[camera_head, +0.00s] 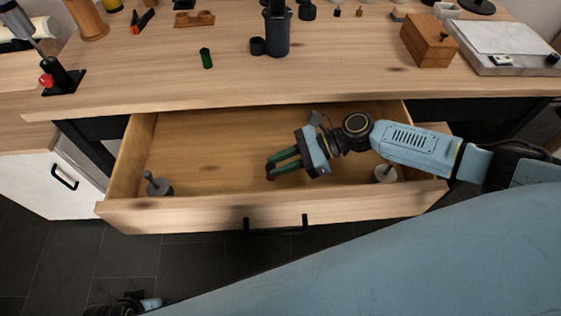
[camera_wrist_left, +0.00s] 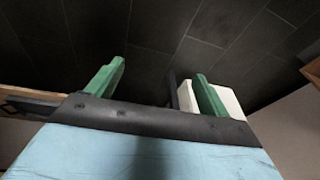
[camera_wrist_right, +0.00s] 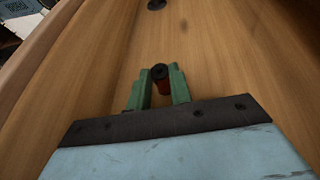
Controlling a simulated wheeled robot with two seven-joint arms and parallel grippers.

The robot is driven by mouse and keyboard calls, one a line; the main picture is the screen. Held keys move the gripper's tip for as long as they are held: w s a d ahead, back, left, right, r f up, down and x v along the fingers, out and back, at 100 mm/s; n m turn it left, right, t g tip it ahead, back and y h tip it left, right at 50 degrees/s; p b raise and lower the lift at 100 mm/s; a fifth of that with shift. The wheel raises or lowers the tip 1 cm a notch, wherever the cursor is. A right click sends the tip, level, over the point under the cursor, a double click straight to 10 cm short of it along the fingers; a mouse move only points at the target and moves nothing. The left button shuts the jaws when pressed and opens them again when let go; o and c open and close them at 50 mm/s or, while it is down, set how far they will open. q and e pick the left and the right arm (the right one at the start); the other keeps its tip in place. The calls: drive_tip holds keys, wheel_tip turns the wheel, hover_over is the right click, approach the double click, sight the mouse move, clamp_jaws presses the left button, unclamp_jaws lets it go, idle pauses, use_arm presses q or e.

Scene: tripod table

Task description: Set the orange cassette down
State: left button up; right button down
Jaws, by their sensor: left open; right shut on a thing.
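The orange cassette (camera_wrist_right: 162,86) shows in the right wrist view as a small reddish-orange cylinder with a black end. It is between the green fingertips of my right gripper (camera_wrist_right: 160,76), which is shut on it. In the head view my right gripper (camera_head: 271,167) is inside the open wooden drawer (camera_head: 200,212), over its middle. Most of the cassette is hidden by the fingers there. I cannot tell whether it touches the drawer floor. My left gripper (camera_wrist_left: 160,75) is open and empty, with dark floor tiles beyond it.
Two grey knobbed weights (camera_head: 158,187) (camera_head: 385,174) stand in the drawer's left and right parts. On the tabletop (camera_head: 330,75) are a green cassette (camera_head: 206,58), a dark cup (camera_head: 277,38) and a wooden box (camera_head: 428,40).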

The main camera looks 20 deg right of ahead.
use_arm(q)
drive_tip(key=shift+r, duration=0.1)
use_arm(e)
drive_tip(key=c, duration=1.3)
unclamp_jaws()
drive_tip(key=shift+f, duration=0.15)
drive_tip(key=shift+o, duration=0.2)
drive_tip(key=shift+d+r, duration=0.35)
use_arm(q)
drive_tip(key=a+f, duration=0.1)
drive_tip(key=s+a+f+p, duration=0.1)
drive_tip(key=f, duration=0.1)
drive_tip(key=a+f+p, duration=0.1)
drive_tip(key=f, duration=0.1)
drive_tip(key=shift+s, duration=0.3)
use_arm(e)
drive_tip(key=v, duration=1.1)
drive_tip(key=shift+d, duration=0.15)
drive_tip(key=shift+s, duration=0.1)
